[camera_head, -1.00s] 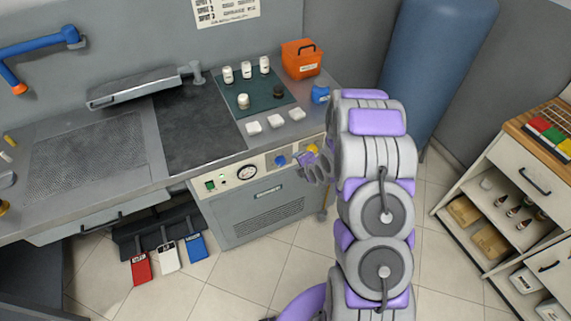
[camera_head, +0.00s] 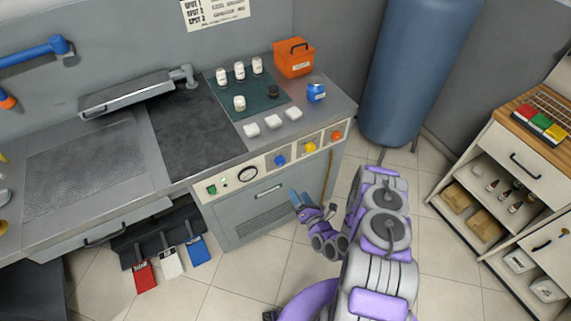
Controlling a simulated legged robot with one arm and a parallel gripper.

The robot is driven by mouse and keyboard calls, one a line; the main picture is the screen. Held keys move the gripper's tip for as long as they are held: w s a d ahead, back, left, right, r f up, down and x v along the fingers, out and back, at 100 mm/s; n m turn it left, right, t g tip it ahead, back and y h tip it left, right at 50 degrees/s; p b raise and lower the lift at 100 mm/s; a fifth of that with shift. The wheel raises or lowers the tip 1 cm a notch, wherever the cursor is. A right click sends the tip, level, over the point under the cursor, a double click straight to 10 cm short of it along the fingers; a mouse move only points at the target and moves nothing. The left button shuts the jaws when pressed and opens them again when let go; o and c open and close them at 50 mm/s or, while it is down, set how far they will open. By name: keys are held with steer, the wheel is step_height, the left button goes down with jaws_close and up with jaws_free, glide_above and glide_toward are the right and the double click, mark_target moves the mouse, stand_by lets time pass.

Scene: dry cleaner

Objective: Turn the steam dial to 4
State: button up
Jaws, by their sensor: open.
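The control panel (camera_head: 233,180) runs along the front of the steel counter. It carries a round gauge (camera_head: 248,175), a blue knob (camera_head: 279,160), a yellow knob (camera_head: 310,147) and an orange knob (camera_head: 336,135). Their markings are too small to read, so I cannot tell which is the steam dial or where it points. My gripper (camera_head: 297,198) is open and empty. In the picture it is below the blue and yellow knobs, apart from them, in front of the grey cabinet. Nothing hides the knobs.
A green and red switch (camera_head: 217,188) sits left of the gauge. The counter holds white bottles, white blocks, a blue can (camera_head: 316,92) and an orange box (camera_head: 293,57). A blue tank (camera_head: 408,75) stands right of the counter. Red, white and blue pedals (camera_head: 171,262) are low left.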

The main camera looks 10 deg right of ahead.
steer(key=b, duration=0.4)
glide_toward(282, 163)
steer(key=shift+h, duration=0.3)
steer(key=w+b, duration=0.1)
steer(key=w, duration=0.1)
steer(key=w+a+b, duration=0.1)
steer(key=w, duration=0.2)
steer(key=w+a+b, duration=0.1)
steer(key=w, duration=0.2)
steer(key=shift+w+a+b, duration=0.1)
steer(key=shift+w+b, duration=0.15)
steer(key=shift+b, duration=0.15)
steer(key=shift+c, duration=0.5)
steer(key=shift+f, duration=0.1)
steer(key=c, duration=1)
steer(key=shift+o, duration=0.2)
